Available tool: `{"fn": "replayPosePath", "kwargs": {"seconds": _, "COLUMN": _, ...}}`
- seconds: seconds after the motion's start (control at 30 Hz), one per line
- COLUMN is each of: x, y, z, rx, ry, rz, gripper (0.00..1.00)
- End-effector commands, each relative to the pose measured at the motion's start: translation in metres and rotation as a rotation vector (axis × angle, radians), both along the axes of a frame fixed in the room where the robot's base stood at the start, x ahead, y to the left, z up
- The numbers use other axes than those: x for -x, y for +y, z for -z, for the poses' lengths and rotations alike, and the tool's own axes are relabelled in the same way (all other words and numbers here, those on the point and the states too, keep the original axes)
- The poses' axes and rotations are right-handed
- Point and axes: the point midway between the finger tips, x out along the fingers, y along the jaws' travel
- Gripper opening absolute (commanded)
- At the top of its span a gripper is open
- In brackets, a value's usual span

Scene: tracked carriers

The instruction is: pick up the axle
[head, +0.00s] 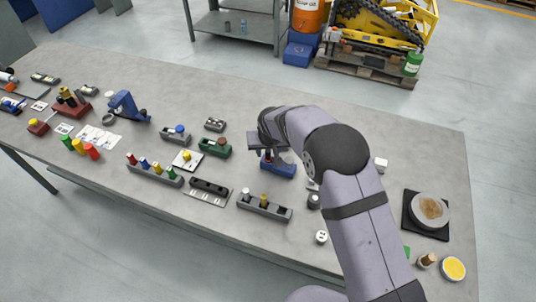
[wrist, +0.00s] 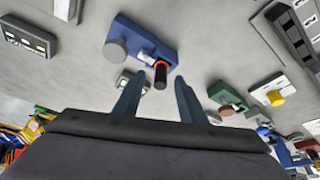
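In the wrist view a blue block (wrist: 130,38) carries a grey round disc (wrist: 115,50) on one side. A short dark peg with a red end (wrist: 160,75) stands out from it; it may be the axle, but I cannot be sure. My gripper (wrist: 159,82) is open, its two fingers apart on either side of the peg, with no contact visible. In the head view my gripper (head: 268,153) hangs over the blue block (head: 280,170), and my arm hides part of it.
Close by are a green block (head: 215,147), a grey holder with pegs (head: 265,208) and a dark slotted holder (head: 210,187). A round plate on a black base (head: 408,225) is at the right. The bench behind my gripper is mostly clear.

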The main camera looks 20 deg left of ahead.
Motion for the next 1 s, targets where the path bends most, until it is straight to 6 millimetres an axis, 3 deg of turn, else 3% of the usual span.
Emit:
{"fn": "replayPosePath", "kwargs": {"seconds": 0.2, "x": -0.005, "y": 0.002, "z": 0.012, "rx": 0.000, "ry": 0.000, "rz": 0.001, "gripper": 0.37}}
{"fn": "replayPosePath", "kwargs": {"seconds": 0.47, "x": -0.005, "y": 0.002, "z": 0.014, "rx": 0.000, "ry": -0.001, "rz": 0.000, "gripper": 0.37}}
{"fn": "replayPosePath", "kwargs": {"seconds": 0.63, "x": -0.005, "y": 0.002, "z": 0.014, "rx": 0.000, "ry": 0.000, "rz": 0.000, "gripper": 0.01}}
{"fn": "replayPosePath", "kwargs": {"seconds": 1.0, "x": -0.005, "y": 0.003, "z": 0.012, "rx": -0.002, "ry": -0.002, "rz": 0.000, "gripper": 0.00}}
